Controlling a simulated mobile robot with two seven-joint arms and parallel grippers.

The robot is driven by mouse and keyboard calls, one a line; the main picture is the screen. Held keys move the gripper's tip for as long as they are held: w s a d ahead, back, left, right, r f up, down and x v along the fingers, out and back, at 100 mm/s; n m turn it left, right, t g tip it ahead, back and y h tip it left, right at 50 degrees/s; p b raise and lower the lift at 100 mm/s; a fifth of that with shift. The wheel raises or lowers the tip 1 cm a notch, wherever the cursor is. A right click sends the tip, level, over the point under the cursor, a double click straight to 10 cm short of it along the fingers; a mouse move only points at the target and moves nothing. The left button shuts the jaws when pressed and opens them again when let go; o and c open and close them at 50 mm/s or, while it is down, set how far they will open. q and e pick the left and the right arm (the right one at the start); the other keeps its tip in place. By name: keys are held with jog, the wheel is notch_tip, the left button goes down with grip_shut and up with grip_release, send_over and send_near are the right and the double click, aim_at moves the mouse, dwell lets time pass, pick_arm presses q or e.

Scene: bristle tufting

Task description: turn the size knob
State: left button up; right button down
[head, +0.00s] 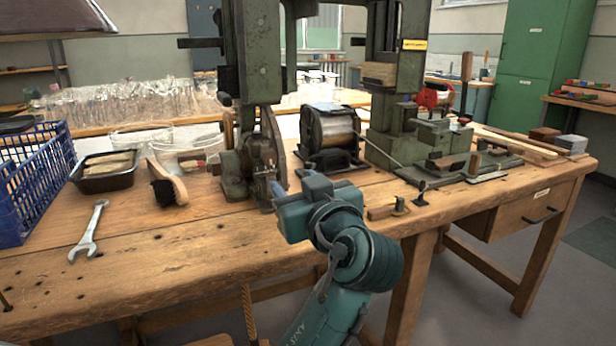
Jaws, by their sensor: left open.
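A dark green tufting machine (258,60) stands on the wooden bench, with a round disc (270,140) low on its front. I cannot make out the size knob for certain; small fittings at the machine's foot are partly covered by my left gripper. My left gripper (290,183) is open, at the end of the teal arm that rises from the bottom. Its fingers point away from me toward the machine's lower front, and whether they touch anything cannot be told. My right gripper is not in view.
On the wooden bench (150,260) lie a wrench (89,232), a brush (167,185) and a black tray (104,172). A blue crate (35,180) stands at the left. A motor-like drum (331,135) stands right of the machine.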

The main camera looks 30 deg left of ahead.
aim_at(270, 158)
pick_arm(q)
jog(key=b+x, duration=0.1)
jog(key=x, duration=1.2)
jog(key=shift+s+a+r+b, duration=0.1)
jog(key=shift+a+r+b, duration=0.05)
jog(key=shift+b, duration=0.15)
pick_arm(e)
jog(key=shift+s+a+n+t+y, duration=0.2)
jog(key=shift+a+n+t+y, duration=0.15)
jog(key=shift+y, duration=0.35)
pick_arm(q)
jog(key=shift+c, duration=0.2)
jog(key=c, duration=0.9)
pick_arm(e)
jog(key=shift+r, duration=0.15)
